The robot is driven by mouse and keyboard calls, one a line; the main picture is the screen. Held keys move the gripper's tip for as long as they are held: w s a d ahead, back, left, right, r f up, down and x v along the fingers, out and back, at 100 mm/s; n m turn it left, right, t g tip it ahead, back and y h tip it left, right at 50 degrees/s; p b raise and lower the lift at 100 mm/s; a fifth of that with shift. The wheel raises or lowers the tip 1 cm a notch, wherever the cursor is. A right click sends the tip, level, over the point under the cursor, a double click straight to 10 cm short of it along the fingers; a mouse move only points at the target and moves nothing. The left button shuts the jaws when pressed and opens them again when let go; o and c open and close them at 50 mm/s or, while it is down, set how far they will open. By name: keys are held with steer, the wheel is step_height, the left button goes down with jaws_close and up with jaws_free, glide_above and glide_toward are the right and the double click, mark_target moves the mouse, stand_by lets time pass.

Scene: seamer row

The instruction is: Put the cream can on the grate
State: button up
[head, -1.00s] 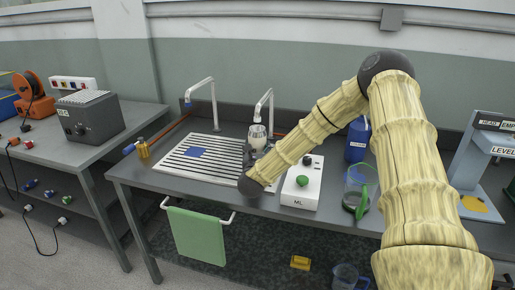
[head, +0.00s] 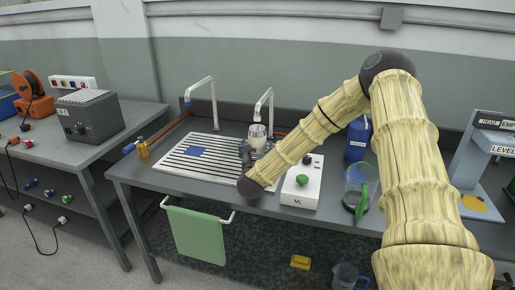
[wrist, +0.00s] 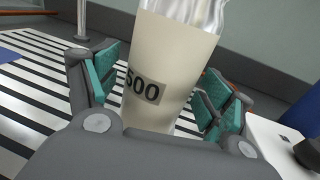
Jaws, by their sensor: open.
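The cream can (head: 257,133) stands upright at the right end of the slotted grate (head: 177,163) in the head view, just below the right tap's spout. In the wrist view the can (wrist: 168,70) fills the middle, with a cream body, a silvery top and a "500" label. My gripper (head: 252,153) is at the can in the head view. In the wrist view its teal-padded fingers (wrist: 160,95) are open, one on each side of the can, with gaps visible. The can's base is hidden behind my gripper, so I cannot see what it rests on.
Two tall taps (head: 200,100) rise behind the grate. A white box with a green knob (head: 302,183) stands right of my gripper, then a glass jug (head: 355,190) and a blue bottle (head: 357,140). A blue patch (head: 197,151) lies on the grate, which is otherwise clear.

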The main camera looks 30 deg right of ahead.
steer(key=b+v, duration=0.1)
steer(key=v, duration=1)
steer(key=shift+s, duration=0.1)
